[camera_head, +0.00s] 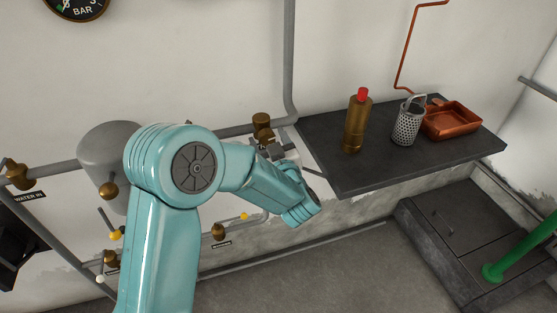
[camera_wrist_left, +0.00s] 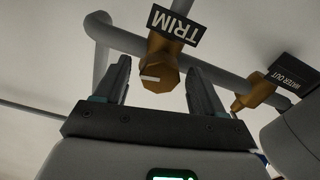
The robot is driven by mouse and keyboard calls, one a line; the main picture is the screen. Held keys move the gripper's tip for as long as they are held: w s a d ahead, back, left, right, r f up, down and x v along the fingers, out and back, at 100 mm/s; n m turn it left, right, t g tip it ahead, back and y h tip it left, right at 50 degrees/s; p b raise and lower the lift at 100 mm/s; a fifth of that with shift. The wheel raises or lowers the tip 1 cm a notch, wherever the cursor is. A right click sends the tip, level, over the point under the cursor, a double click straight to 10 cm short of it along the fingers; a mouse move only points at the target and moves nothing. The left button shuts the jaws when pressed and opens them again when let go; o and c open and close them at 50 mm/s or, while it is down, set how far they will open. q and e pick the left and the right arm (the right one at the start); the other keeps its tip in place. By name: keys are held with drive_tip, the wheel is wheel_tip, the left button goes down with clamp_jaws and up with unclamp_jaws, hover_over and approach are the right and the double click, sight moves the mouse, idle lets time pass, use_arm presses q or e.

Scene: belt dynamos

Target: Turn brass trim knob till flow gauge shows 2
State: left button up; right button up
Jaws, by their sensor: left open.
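The brass trim knob (camera_wrist_left: 161,74) is in the left wrist view, below a black TRIM label (camera_wrist_left: 174,24) that appears upside down. It has a faceted face with a short white mark. My left gripper (camera_wrist_left: 158,68) is open, with one finger on each side of the knob and visible gaps between. In the head view a brass fitting (camera_head: 262,121) sits on the wall pipe just above my left gripper (camera_head: 266,147), which is partly hidden by its own wrist. A dial marked BAR (camera_head: 78,8) is cut off at the top left. I see no dial labelled flow.
Brass valves (camera_head: 18,176) and grey pipes line the wall at left. A grey tank (camera_head: 104,150) stands behind my arm. A dark shelf (camera_head: 375,179) at right holds a brass bottle (camera_head: 356,125), perforated basket (camera_head: 407,124) and copper tray (camera_head: 450,122). The wrist view shows a WATER OUT valve (camera_wrist_left: 254,91).

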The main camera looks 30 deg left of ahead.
use_arm(q)
drive_tip(key=b+v, duration=0.1)
drive_tip(key=v, duration=1.4)
drive_tip(key=shift+a, duration=0.1)
